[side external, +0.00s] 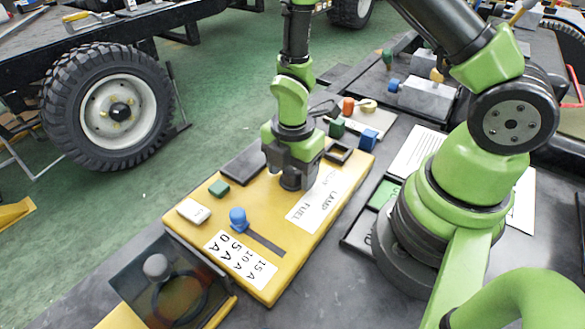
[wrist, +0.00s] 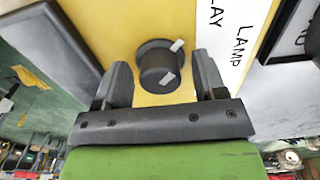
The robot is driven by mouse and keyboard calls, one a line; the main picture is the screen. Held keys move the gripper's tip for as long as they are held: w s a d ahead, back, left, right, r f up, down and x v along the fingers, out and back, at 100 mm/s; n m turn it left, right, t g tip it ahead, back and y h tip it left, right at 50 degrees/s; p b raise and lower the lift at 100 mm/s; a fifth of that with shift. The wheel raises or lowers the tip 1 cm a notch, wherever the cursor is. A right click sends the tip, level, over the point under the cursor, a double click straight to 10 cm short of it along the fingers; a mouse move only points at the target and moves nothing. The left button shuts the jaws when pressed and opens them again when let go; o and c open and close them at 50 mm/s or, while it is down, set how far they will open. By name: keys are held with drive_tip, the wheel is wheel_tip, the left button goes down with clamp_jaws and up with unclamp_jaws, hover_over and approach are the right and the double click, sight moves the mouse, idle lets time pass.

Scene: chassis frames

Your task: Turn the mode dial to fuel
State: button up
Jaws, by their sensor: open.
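The mode dial (wrist: 157,67) is a dark round knob on a wider dark base, set on the yellow panel (side external: 262,287). It carries white marks, one on the knob and one at the base's upper right edge. My gripper (wrist: 164,72) is open, with one finger on each side of the dial and visible gaps to it. In the side external view my gripper (side external: 291,182) points down over the panel and mostly hides the dial. A white label strip (side external: 313,203) beside the dial reads LAMP and FUEL; in the wrist view LAMP and LAY show on the label (wrist: 233,40).
A blue slider knob (side external: 238,217) stands by a label (side external: 238,258) reading 0 A to 15 A. A green button (side external: 219,188), a white switch (side external: 194,211) and a dark plate (side external: 243,165) lie left of my gripper. Blue (side external: 367,140) and green blocks stand behind.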

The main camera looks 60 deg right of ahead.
drive_tip(key=c, duration=0.9)
drive_tip(key=shift+m, duration=0.4)
drive_tip(key=m, duration=0.3)
drive_tip(key=shift+m, duration=0.3)
drive_tip(key=m, duration=0.4)
drive_tip(key=shift+m, duration=0.3)
drive_tip(key=m, duration=0.4)
drive_tip(key=shift+m, duration=2.4)
